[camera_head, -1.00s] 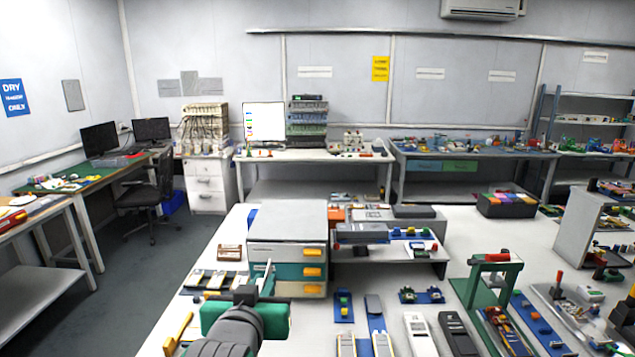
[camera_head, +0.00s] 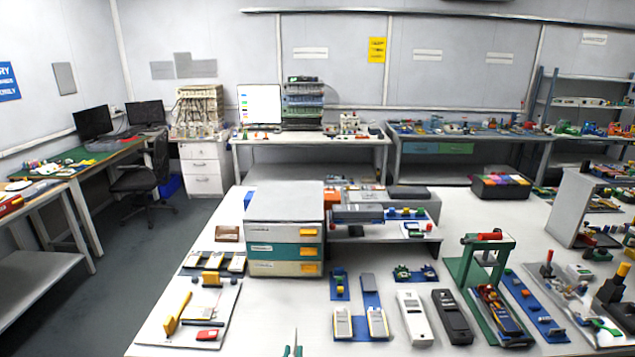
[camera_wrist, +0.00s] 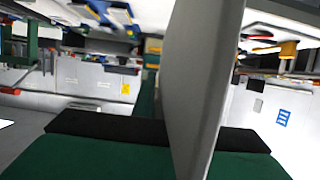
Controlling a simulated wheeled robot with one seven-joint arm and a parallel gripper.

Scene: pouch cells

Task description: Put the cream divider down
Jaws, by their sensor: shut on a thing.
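The cream divider (camera_wrist: 195,80) is a flat, pale greyish panel filling the upper middle of the wrist view, where it rises from between my gripper's green, black-edged fingers (camera_wrist: 168,140). My gripper is shut on it. In the head view only the tips of my gripper (camera_head: 292,352) show at the bottom edge, with a thin pale sliver of the divider (camera_head: 295,338) standing between them, over the front of the white table. The rest of the gripper is out of frame. Whether the divider touches the table cannot be told.
A drawer unit with cream and teal fronts (camera_head: 286,250) stands behind the gripper. A board with yellow and red items (camera_head: 190,335) lies to the left. Blue trays (camera_head: 371,290), a white device (camera_head: 414,318) and a black one (camera_head: 453,316) lie right. Bare white tabletop (camera_head: 262,310) surrounds the gripper.

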